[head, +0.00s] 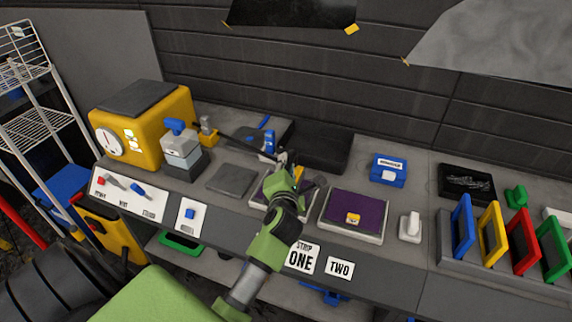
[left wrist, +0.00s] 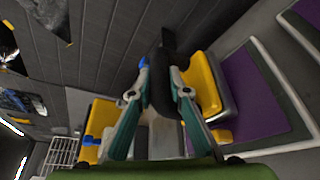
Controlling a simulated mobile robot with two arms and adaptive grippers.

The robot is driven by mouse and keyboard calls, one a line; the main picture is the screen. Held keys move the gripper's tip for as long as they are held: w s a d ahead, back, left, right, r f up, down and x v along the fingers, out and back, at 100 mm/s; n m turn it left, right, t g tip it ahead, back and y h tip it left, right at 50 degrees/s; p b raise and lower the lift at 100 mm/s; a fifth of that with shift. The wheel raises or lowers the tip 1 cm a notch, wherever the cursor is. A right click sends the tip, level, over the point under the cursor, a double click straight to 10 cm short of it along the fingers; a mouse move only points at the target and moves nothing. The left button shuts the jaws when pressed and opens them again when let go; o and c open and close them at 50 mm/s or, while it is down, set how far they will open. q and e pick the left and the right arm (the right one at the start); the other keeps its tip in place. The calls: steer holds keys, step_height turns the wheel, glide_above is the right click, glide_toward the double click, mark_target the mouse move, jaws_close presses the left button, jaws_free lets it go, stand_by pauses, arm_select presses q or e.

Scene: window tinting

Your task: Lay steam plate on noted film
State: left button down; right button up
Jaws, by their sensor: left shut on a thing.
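My left gripper (head: 287,160) is shut on the black handle (left wrist: 162,90) of a tool with a yellow body (left wrist: 207,88) and a grey plate edge (left wrist: 222,85). This looks like the steam plate. In the head view it is mostly hidden by my arm; a bit of yellow (head: 298,173) shows. It is over or close to the left purple film board (head: 262,192), above the "STRIP ONE" label (head: 301,259); I cannot tell if it touches. The right purple film board (head: 329,228), near the "TWO" label (head: 340,267), bears a small yellow-and-white piece (head: 353,218). My right gripper is not in view.
A yellow machine (head: 135,125) and a grey-and-blue unit (head: 180,145) stand at the left. A dark flat pad (head: 231,181) lies left of the boards. A blue box (head: 388,170), a white tool (head: 409,228) and coloured frames (head: 492,236) stand to the right.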

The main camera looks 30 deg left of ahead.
arm_select(q)
steer(key=shift+f, duration=0.25)
steer(key=c, duration=1.8)
jaws_free()
steer(key=shift+s+d+f, duration=0.1)
steer(key=shift+s, duration=0.05)
